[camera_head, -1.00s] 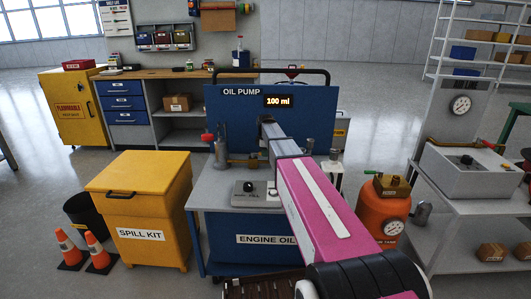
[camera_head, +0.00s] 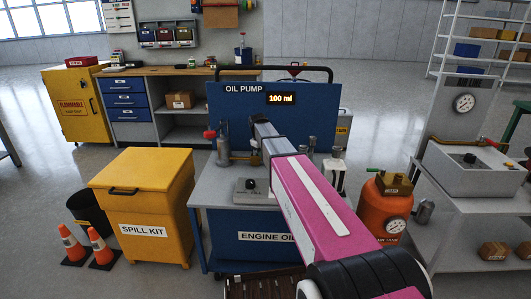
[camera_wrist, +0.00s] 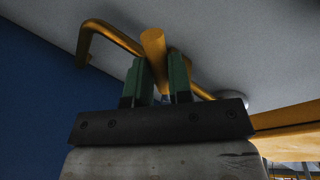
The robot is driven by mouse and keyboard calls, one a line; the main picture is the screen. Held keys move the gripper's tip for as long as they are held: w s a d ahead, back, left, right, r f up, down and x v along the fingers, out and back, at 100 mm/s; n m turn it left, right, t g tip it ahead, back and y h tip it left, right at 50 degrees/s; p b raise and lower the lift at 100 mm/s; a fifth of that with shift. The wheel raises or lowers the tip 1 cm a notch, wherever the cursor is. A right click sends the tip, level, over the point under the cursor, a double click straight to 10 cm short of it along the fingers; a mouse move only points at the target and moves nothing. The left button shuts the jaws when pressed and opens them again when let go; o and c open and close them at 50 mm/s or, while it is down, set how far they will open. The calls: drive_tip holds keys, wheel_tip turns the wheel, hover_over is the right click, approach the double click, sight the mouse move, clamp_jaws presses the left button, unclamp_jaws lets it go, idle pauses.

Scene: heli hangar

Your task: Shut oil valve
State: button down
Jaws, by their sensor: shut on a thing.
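The blue oil pump panel (camera_head: 225,115) stands on the engine oil cabinet, and its display (camera_head: 281,98) reads 100 ml. The head view hides my fingertips behind the arm. In the wrist view, my gripper's green fingers (camera_wrist: 160,82) are shut on a brass-coloured bar (camera_wrist: 153,48). A bent brass pipe (camera_wrist: 100,28) passes behind it. I cannot tell from this view whether the bar is the oil valve's handle.
The grey cabinet top carries a small control box (camera_head: 252,190) with a black knob. A yellow spill kit bin (camera_head: 145,205) stands left, with cones (camera_head: 100,246) beside it. An orange air tank (camera_head: 386,205) and a grey side table (camera_head: 470,218) stand right. Open floor lies beyond.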

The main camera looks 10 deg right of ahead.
drive_tip(key=shift+s+a+m+g, duration=0.2)
drive_tip(key=shift+a+m, duration=0.65)
drive_tip(key=shift+m, duration=0.7)
drive_tip(key=shift+s+a+m+g, duration=0.1)
drive_tip(key=shift+a+m+g, duration=0.25)
drive_tip(key=shift+a+m, duration=0.85)
drive_tip(key=shift+s+a+m+g, duration=0.1)
drive_tip(key=shift+a+m+g, duration=0.3)
drive_tip(key=shift+m, duration=1.45)
drive_tip(key=shift+a, duration=0.15)
drive_tip(key=c, duration=1)
unclamp_jaws()
drive_tip(key=shift+c, duration=0.2)
wheel_tip(320, 180, up, 11)
drive_tip(key=a, duration=0.2)
drive_tip(key=shift+w+f, duration=0.2)
